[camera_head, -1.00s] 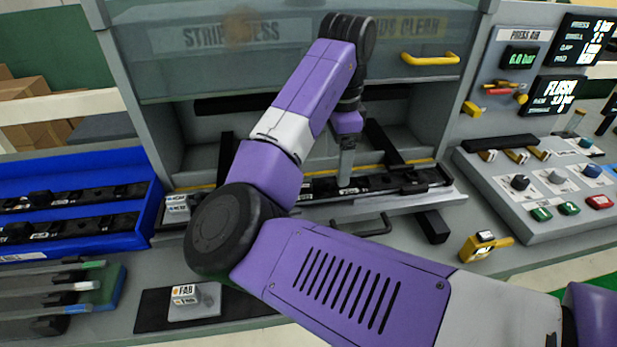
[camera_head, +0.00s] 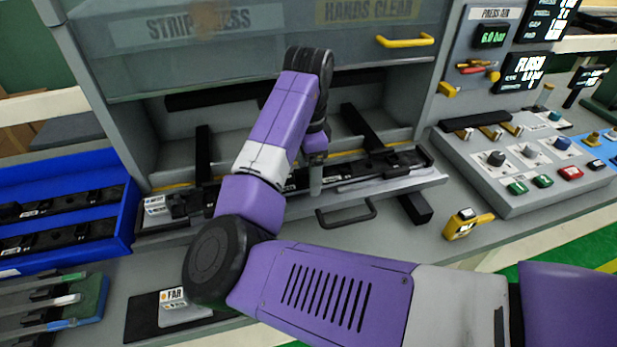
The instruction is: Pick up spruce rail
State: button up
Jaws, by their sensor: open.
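Several thin rails lie in a green-edged rack at the lower left. The one with the green end (camera_head: 74,277) looks like the spruce rail, but no name on it can be read. The others have a pale end and a blue end. My gripper (camera_head: 315,182) is far from that rack, pointing down at the black fixture (camera_head: 385,165) on the press's pulled-out tray. Its jaws are open, though only a grey finger shows. My own arm hides part of the fixture's left side.
A blue bin (camera_head: 125,225) with black parts stands left of the press. A black mat (camera_head: 140,318) with a labelled block (camera_head: 185,308) lies in front. A yellow handheld device (camera_head: 466,224) and a control panel (camera_head: 520,165) are at the right. The press's raised cover (camera_head: 270,50) hangs above my gripper.

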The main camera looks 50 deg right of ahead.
grip_shut()
jog(key=shift+r, duration=0.2)
